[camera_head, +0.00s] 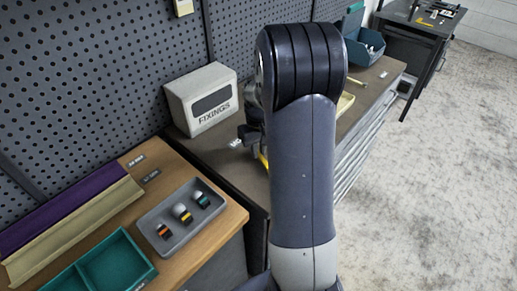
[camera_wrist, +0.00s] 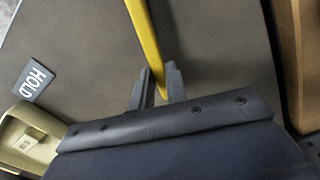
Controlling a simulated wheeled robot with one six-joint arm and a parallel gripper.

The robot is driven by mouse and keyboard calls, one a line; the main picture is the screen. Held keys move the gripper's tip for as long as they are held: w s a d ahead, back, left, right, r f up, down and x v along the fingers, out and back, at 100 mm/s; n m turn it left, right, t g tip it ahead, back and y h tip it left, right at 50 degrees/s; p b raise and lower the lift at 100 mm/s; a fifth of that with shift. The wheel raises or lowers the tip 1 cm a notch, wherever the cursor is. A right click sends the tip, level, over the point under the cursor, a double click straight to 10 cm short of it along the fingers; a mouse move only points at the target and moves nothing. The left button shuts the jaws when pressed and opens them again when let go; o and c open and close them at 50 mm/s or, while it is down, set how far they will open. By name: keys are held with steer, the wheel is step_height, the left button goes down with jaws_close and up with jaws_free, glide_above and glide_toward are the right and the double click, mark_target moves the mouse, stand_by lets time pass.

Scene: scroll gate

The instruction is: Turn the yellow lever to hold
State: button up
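The yellow lever (camera_wrist: 146,35) runs down from the top edge of the wrist view, its lower end between my fingers. My gripper (camera_wrist: 159,70) has one grey finger on each side of it.
A grey FIXINGS box (camera_head: 203,98) stands against the perforated wall panel (camera_head: 105,60). On the wooden bench are a grey tray (camera_head: 165,245) with several small banded parts, and a teal tray (camera_head: 115,265). A blue bin (camera_head: 365,45) stands farther back. Open floor lies right.

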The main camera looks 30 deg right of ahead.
jaws_close()
steer(key=shift+d, duration=0.15)
steer(key=d+m, duration=0.1)
steer(key=m, duration=0.1)
steer(key=shift+s+d+m, duration=0.1)
steer(key=shift+d+m, duration=0.25)
steer(key=shift+m, duration=0.05)
steer(key=d+m, duration=0.1)
steer(key=m, duration=0.1)
steer(key=s+d+m+b, duration=0.1)
steer(key=d+m, duration=0.1)
steer(key=shift+s+m, duration=0.2)
steer(key=shift+m, duration=0.1)
steer(key=s+m, duration=0.1)
steer(key=d+m, duration=0.1)
steer(key=m, duration=0.1)
steer(key=shift+s+d, duration=0.25)
steer(key=shift+s, duration=0.1)
steer(key=shift+s+d+m+b, duration=0.2)
steer(key=shift+s+m, duration=0.3)
steer(key=shift+m, duration=0.4)
steer(key=shift+s+d+m+b, duration=0.1)
steer(key=shift+s+d+m, duration=0.3)
steer(key=shift+m, duration=0.5)
steer(key=shift+s+a, duration=0.1)
